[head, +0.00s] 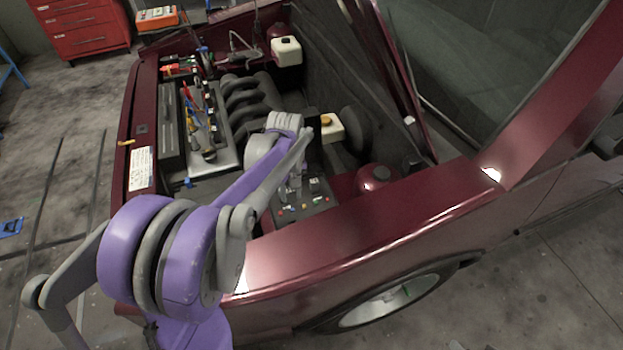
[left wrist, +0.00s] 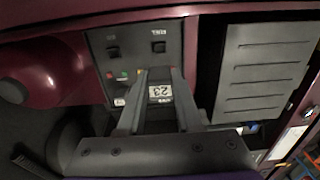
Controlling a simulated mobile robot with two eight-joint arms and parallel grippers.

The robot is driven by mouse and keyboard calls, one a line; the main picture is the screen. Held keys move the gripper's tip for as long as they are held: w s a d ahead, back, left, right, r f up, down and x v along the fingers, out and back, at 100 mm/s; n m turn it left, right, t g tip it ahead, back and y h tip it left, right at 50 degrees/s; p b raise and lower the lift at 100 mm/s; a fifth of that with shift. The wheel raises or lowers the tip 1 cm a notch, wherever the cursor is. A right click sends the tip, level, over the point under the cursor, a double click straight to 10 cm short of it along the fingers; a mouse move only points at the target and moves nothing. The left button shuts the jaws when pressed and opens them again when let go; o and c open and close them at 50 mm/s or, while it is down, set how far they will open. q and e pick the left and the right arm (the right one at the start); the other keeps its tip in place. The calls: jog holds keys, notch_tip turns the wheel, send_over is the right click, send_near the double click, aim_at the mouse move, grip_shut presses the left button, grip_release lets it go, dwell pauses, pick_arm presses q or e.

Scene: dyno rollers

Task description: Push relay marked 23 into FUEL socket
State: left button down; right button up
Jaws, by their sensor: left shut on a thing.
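The relay marked 23 (left wrist: 160,92) shows its pale label between the two fingers of my left gripper (left wrist: 160,80) in the left wrist view. The gripper is shut on it over the dark fuse box panel (left wrist: 132,50). The relay's lower part is hidden, so I cannot tell whether it touches a socket. In the head view my left gripper (head: 295,185) points down at the fuse box (head: 315,205). Two small dark labelled squares show on the panel; their print is too small to read surely, so I cannot pick out the FUEL socket. My right gripper is not in view.
Small coloured fuses (left wrist: 118,76) sit on the panel beside the fingers. A ribbed dark cover (left wrist: 265,65) lies to the right. The red fender (head: 350,225) borders the fuse box. A tool tray (head: 212,165) lies across the engine bay.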

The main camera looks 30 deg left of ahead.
aim_at(290, 203)
pick_arm(q)
jog(key=f, duration=0.3)
jog(key=shift+w+f+b, duration=0.2)
jog(key=shift+w+b, duration=0.15)
jog(key=shift+s+f, duration=0.15)
jog(key=shift+f, duration=0.15)
jog(key=shift+s, duration=0.55)
jog(key=shift+w+f+b, duration=0.3)
jog(key=shift+f+b, duration=0.2)
jog(key=shift+f, duration=0.15)
notch_tip(290, 203, down, 2)
jog(key=shift+s+f+b, duration=0.1)
jog(key=shift+b, duration=0.6)
jog(key=shift+f+b, duration=0.8)
jog(key=shift+f, duration=0.6)
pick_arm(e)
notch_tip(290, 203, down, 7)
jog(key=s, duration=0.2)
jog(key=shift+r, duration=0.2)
pick_arm(q)
jog(key=shift+d, duration=0.1)
